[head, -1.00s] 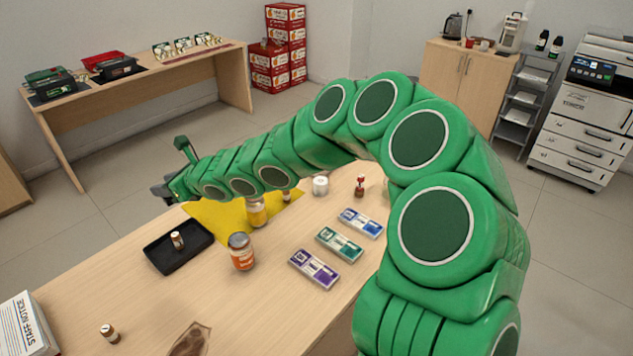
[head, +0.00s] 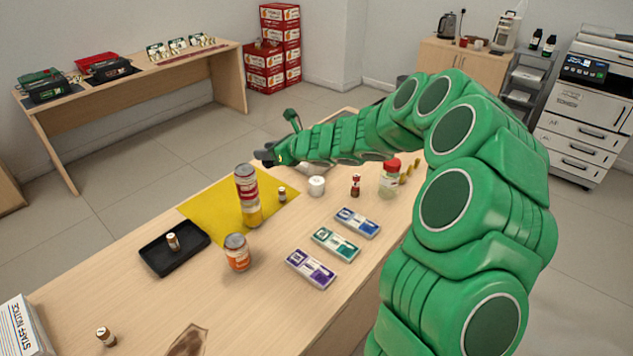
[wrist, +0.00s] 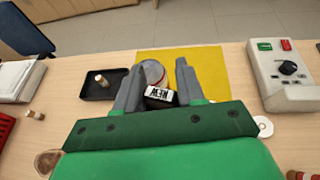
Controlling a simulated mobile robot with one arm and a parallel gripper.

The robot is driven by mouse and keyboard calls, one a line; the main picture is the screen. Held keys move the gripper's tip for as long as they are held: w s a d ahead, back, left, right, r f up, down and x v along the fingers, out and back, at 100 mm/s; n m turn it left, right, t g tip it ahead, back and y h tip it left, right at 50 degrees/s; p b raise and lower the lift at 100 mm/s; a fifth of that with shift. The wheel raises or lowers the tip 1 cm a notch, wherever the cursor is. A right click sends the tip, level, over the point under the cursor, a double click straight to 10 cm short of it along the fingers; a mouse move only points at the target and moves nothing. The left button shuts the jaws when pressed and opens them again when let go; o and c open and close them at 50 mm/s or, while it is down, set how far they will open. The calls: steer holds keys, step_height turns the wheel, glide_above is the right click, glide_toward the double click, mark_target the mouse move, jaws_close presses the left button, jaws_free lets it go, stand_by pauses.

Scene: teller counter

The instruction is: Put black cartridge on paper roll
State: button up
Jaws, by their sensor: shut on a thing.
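My gripper (wrist: 158,88) is shut on the black cartridge (wrist: 156,103), which has a white label reading "NEW". In the head view my gripper (head: 266,157) is in the air behind the tall can; the cartridge is hard to make out there, as a dark shape at the fingertips. The paper roll (head: 316,185) is a small white cylinder standing on the counter just right of the yellow mat (head: 205,203). A white round thing with a reddish centre (wrist: 263,126), probably this roll, shows right of my gripper in the wrist view. Nothing visible lies on the roll.
A tall can (head: 247,190) stands on the mat, with a small bottle (head: 282,194) nearby. A black tray (head: 160,262) holds another small bottle. An orange jar (head: 237,252), flat packs (head: 336,243), a red-topped bottle (head: 355,185) and a red-lidded jar (head: 390,178) stand around. A control box (wrist: 285,75) is at right.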

steer(key=w+d+f+m+t+h, duration=0.1)
steer(key=w+d+f+m, duration=0.15)
steer(key=d, duration=1.25)
glide_above(313, 179)
steer(key=shift+n, duration=0.45)
steer(key=shift+f, duration=7.25)
steer(key=shift+f, duration=0.1)
steer(key=shift+w+f, duration=0.15)
steer(key=shift+f, duration=1.4)
steer(key=shift+f, duration=0.15)
steer(key=o, duration=1)
